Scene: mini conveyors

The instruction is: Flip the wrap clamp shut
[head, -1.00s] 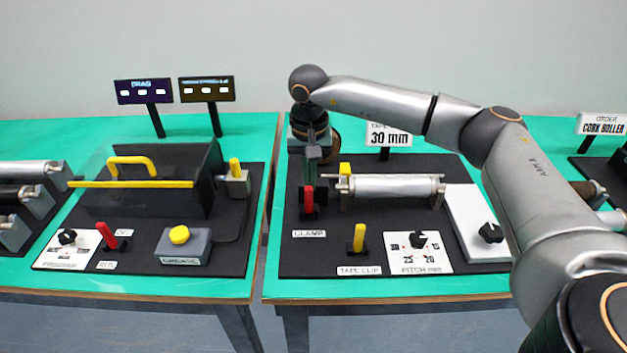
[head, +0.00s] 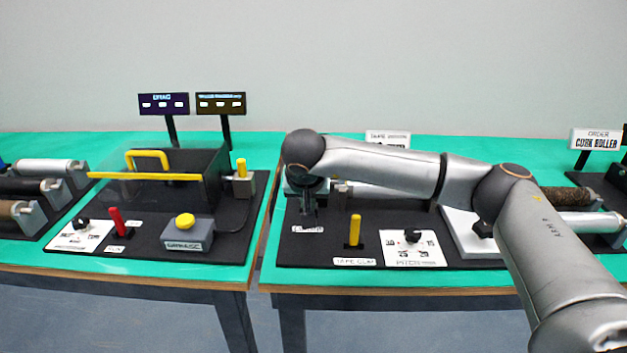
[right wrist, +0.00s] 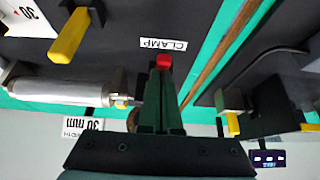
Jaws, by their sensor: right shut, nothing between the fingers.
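The red clamp lever (right wrist: 163,62) shows in the right wrist view as a small red end just beyond my fingertips, beside the CLAMP label (right wrist: 163,44). The rest of it is hidden behind my fingers, and I cannot tell whether they touch it. In the head view my right gripper (head: 308,210) points down just behind the CLAMP label (head: 308,229) and hides the lever. My right gripper (right wrist: 160,78) is shut with nothing between its fingers. The lever's angle cannot be seen. My left gripper is not in view.
The silver roller (right wrist: 75,92) lies close beside my fingers, partly behind my arm in the head view. A gap between the tables (head: 262,215) lies left of the clamp. The neighbouring station has a yellow-barred guard (head: 145,177).

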